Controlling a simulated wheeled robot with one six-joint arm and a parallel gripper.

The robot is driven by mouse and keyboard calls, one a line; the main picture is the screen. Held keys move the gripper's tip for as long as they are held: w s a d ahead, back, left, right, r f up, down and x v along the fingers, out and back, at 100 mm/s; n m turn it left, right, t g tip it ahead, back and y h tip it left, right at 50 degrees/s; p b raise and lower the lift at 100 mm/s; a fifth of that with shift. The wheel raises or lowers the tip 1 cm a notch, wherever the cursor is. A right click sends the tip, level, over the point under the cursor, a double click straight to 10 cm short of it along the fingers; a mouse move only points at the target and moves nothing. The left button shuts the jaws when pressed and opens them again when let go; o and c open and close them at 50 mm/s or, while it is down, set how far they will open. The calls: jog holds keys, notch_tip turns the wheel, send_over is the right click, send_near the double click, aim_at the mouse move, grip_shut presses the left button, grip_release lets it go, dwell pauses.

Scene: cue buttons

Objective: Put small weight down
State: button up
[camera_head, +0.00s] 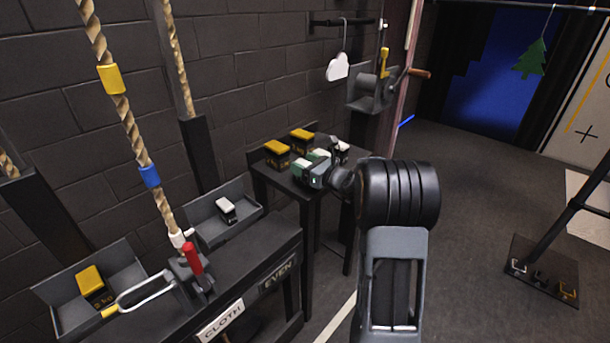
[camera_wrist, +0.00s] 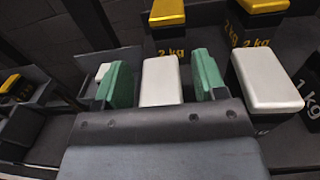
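Small weights with white tops and larger ones with yellow tops are in view. My gripper (camera_head: 315,168) is over the small side table (camera_head: 262,172). In the wrist view my gripper (camera_wrist: 161,82) has its green fingers on either side of a white-topped weight (camera_wrist: 161,82), with a narrow dark gap at each side. Its lower part is hidden. Another white-topped weight (camera_wrist: 267,80), marked 1 kg, stands to the right. Yellow-topped 2 kg weights (camera_wrist: 167,14) stand behind. A white-topped weight (camera_head: 225,209) lies in the grey right tray (camera_head: 247,201); a yellow-topped one (camera_head: 92,284) is in the left tray (camera_head: 62,318).
Ropes with yellow and blue bands (camera_head: 110,79) hang beside the bench. A red-handled lever (camera_head: 193,258) stands between the trays. A crank box (camera_head: 370,92) is on the wall behind the side table. Open floor (camera_head: 490,170) lies to the right.

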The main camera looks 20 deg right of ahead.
grip_shut()
dwell(0.4)
jog(key=shift+r, duration=0.15)
